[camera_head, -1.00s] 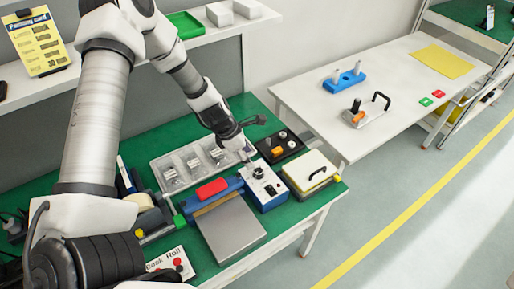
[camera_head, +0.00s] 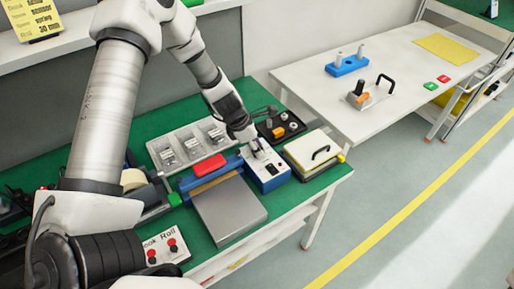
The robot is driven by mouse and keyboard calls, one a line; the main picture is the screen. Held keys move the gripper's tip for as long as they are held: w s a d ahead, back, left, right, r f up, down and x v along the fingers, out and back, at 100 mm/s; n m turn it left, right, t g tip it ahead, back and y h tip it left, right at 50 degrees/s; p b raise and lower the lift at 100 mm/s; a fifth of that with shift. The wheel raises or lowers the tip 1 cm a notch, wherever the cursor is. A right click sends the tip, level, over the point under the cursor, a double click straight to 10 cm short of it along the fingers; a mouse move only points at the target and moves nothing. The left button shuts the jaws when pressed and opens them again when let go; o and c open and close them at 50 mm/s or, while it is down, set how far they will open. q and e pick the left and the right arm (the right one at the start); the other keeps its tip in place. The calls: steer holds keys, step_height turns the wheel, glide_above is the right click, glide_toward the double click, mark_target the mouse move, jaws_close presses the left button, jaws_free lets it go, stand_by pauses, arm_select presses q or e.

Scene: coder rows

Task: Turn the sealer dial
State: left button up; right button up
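The sealer (camera_head: 229,207) stands on the green bench, with a grey plate, a red handle (camera_head: 209,166) and a blue and white control box (camera_head: 271,178) at its right end. My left gripper (camera_head: 256,152) points down at the top of the control box, over its back left part. The gripper's fingers are small here and cover the dial area, so I cannot tell whether they touch or grip the dial. A dark switch and a small knob show on the box's face. My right gripper is not in view.
A clear tray (camera_head: 163,150) with metal parts lies behind the sealer. A black tray (camera_head: 262,131) and a cream box with a black handle (camera_head: 295,149) stand close to the control box. A white table (camera_head: 397,55) stands at the back right.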

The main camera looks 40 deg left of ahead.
arm_select(q)
steer(key=shift+f, duration=0.1)
jaws_close()
